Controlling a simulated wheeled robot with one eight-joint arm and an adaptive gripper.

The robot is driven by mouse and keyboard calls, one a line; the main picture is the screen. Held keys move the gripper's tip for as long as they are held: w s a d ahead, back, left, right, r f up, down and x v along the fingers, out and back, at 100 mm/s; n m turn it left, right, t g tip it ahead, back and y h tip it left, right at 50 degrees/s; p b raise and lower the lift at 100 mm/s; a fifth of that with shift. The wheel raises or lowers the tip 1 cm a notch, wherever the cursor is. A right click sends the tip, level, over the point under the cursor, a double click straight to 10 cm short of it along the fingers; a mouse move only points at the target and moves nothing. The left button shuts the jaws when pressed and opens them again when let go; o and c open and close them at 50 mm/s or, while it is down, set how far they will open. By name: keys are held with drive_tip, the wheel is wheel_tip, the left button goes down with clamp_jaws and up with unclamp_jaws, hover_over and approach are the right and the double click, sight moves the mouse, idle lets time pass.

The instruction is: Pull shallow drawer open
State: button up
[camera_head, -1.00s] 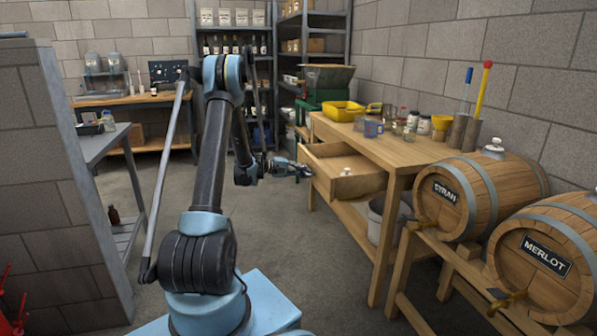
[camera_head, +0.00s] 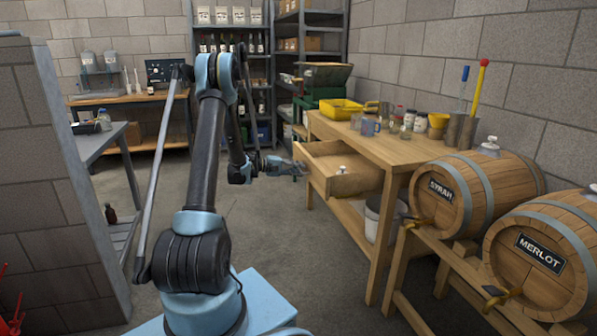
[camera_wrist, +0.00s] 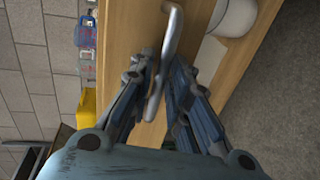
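The shallow wooden drawer (camera_head: 316,175) stands pulled out of the left side of the workbench, and its inside shows from above. A small white-topped item (camera_head: 342,170) is in it. My gripper (camera_head: 299,169) is at the outer face of the drawer front. In the wrist view, the drawer's silver bar handle (camera_wrist: 174,28) runs between the two fingers of my gripper (camera_wrist: 160,70), which are closed about it. The drawer front (camera_wrist: 120,50) fills the area behind the handle. The handle is too small to make out in the head view.
The wooden workbench (camera_head: 385,145) carries a yellow tray (camera_head: 340,109), cups and jars. A white bucket (camera_head: 378,220) stands below. Barrels labelled Syrah (camera_head: 480,190) and Merlot (camera_head: 550,255) are at right. Open floor lies left of the drawer.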

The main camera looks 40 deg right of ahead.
drive_tip(key=v, duration=1.1)
drive_tip(key=shift+a, duration=0.1)
drive_tip(key=s+a+r+n+t+y, duration=0.1)
drive_tip(key=s+a+r+t+y, duration=0.15)
drive_tip(key=a, duration=0.55)
drive_tip(key=s+a+r+n+t+y, duration=0.1)
drive_tip(key=a+r, duration=0.3)
drive_tip(key=a, duration=0.5)
drive_tip(key=s+a+r+t+y, duration=0.2)
drive_tip(key=a+r, duration=0.1)
drive_tip(key=a, duration=0.5)
drive_tip(key=s+a+f+n+t+y, duration=0.1)
drive_tip(key=s+a+f+y, duration=0.1)
drive_tip(key=s+a, duration=0.4)
drive_tip(key=s+a+f+n+t+y, duration=0.1)
drive_tip(key=s+a+f+y, duration=0.2)
drive_tip(key=s+a, duration=0.4)
drive_tip(key=s+a+f+n+t+y, duration=0.1)
drive_tip(key=s+a, duration=0.6)
drive_tip(key=a, duration=0.9)
drive_tip(key=f+y, duration=0.1)
drive_tip(key=y, duration=0.1)
drive_tip(key=shift+s+f+y, duration=0.2)
drive_tip(key=shift+f+y, duration=0.05)
drive_tip(key=shift+y, duration=0.1)
